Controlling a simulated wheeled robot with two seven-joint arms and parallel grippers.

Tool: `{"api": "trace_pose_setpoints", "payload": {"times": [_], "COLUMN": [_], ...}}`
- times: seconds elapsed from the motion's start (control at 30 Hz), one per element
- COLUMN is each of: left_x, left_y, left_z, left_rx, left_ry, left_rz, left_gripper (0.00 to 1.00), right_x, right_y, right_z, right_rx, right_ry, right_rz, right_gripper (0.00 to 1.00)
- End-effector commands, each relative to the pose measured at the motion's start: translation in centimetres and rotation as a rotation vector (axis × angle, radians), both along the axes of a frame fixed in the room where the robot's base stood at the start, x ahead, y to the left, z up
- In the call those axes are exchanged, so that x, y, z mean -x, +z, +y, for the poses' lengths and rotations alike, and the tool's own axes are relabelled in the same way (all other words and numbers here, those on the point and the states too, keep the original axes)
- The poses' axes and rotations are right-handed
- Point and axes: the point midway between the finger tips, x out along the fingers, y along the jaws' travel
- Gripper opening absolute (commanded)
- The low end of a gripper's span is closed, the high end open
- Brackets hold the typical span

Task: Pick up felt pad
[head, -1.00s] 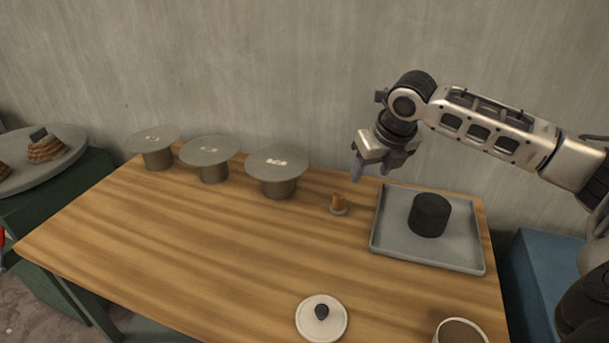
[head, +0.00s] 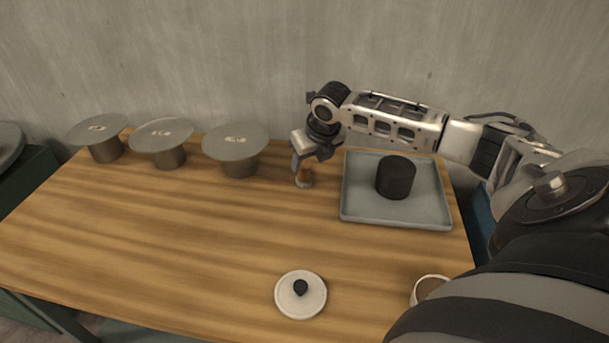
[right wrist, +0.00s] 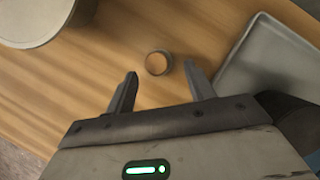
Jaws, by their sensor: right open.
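A small wooden-handled piece with a grey base, which looks to be the felt pad (head: 304,182), stands on the table left of the tray. My right gripper (head: 305,168) is directly over it, pointing down and partly covering it. My left gripper is not in view.
A grey tray (head: 358,207) with a black cylinder (head: 396,178) stands close right of the pad. Three grey round-topped stands (head: 236,141) line the back left. A white lid (head: 301,306) and a cup (head: 429,288) sit nearer. The table's middle is clear.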

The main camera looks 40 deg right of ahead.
Motion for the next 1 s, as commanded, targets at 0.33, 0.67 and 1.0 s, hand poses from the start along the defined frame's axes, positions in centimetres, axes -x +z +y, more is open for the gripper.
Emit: {"api": "trace_pose_setpoints", "payload": {"times": [0.33, 0.67, 1.0], "left_x": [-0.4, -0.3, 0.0], "left_y": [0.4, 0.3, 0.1], "left_z": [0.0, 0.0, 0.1], "left_rx": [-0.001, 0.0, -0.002], "left_ry": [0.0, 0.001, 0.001], "left_rz": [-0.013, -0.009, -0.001], "left_gripper": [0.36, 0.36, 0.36], "right_x": [-1.8, -1.8, -1.8], "right_y": [-3.8, -3.8, -3.7], "right_z": [0.0, 0.0, 0.0], "right_rx": [0.0, 0.001, 0.001], "right_ry": [0.001, 0.001, 0.001], "right_rz": [0.0, 0.0, -0.001], "right_gripper": [0.54, 0.23, 0.06]}}
